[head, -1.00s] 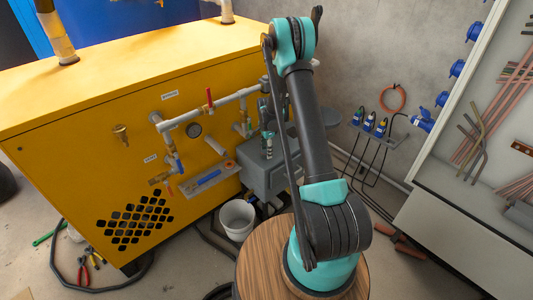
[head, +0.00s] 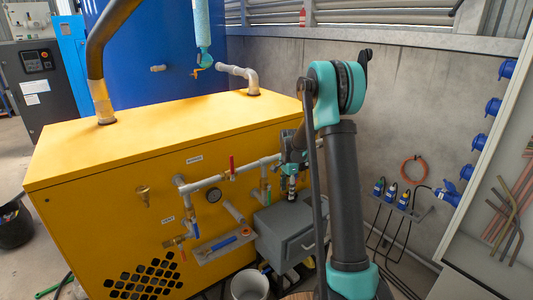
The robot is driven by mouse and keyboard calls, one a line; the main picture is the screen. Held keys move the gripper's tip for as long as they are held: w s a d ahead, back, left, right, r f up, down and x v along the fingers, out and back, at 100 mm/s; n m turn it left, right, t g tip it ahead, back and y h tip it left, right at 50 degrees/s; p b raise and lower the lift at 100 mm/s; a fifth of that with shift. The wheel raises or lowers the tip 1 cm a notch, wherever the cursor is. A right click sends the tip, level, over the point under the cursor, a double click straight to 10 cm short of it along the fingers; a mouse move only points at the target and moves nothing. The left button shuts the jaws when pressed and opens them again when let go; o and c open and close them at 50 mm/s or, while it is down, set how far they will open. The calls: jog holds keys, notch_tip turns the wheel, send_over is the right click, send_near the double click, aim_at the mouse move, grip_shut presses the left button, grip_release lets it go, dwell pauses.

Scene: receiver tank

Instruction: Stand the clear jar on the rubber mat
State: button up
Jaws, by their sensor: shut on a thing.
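My gripper (head: 292,178) is small and partly hidden behind my own arm. It points down over the top of the grey box (head: 285,222) at the front of the yellow machine. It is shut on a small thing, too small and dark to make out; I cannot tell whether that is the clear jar. I cannot make out a clear jar anywhere else. I cannot pick out the rubber mat for certain either.
A grey shelf (head: 207,252) holds a blue-handled tool. A white bucket (head: 249,285) stands below. Blue plugs (head: 390,193) with cables are at the right wall.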

jog(key=s+d+f+n, duration=0.3)
jog(key=s+f+n, duration=0.2)
jog(key=s+n, duration=0.4)
jog(key=shift+s+d+f+n, duration=0.15)
jog(key=shift+n, duration=2.25)
